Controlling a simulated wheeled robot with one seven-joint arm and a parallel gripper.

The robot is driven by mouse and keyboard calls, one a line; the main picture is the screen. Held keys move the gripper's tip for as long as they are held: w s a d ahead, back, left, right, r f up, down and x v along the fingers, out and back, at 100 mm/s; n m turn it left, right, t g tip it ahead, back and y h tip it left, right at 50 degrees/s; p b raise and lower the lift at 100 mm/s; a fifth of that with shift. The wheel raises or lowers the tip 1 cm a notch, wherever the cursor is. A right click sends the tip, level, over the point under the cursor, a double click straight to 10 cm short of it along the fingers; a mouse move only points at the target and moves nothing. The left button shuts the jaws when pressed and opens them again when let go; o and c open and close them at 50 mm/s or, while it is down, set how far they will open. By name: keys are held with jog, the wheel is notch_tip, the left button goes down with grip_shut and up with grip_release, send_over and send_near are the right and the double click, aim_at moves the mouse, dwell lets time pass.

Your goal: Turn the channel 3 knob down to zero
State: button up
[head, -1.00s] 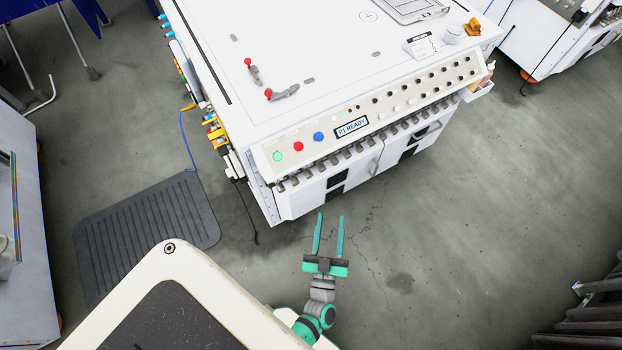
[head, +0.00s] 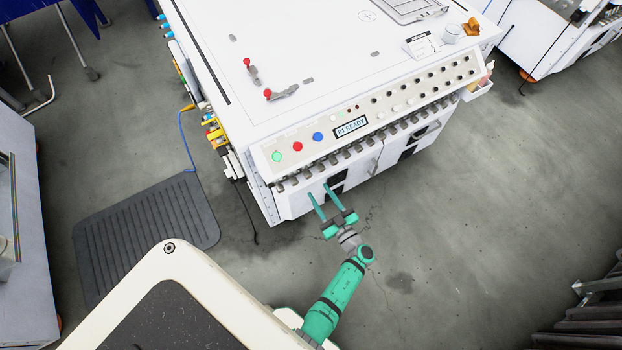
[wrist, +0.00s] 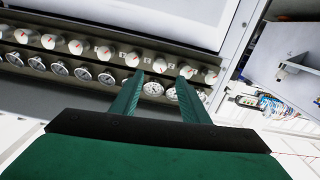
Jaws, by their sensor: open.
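My gripper (head: 319,190) is open and empty in the head view, in front of the white machine's lower front and below its control panel (head: 398,108). A row of grey knobs (head: 372,147) runs under the panel edge. One row is white knobs with red marks (wrist: 103,52); the other is metallic round dials (wrist: 82,73). The fingers overlap part of the dial row in the picture; I see no clear contact. The labels are too small to read, so I cannot tell which knob is channel 3.
The panel carries green, red and blue buttons (head: 298,146) and a display reading "P1 READY" (head: 351,127). Two red-tipped toggle clamps (head: 268,94) stand on the machine top. A dark ribbed mat (head: 146,222) lies at left.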

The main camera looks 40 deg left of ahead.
aim_at(309, 177)
jog(key=x, duration=0.7)
jog(key=shift+w+a, duration=0.15)
jog(key=shift+a, duration=0.15)
grip_shut()
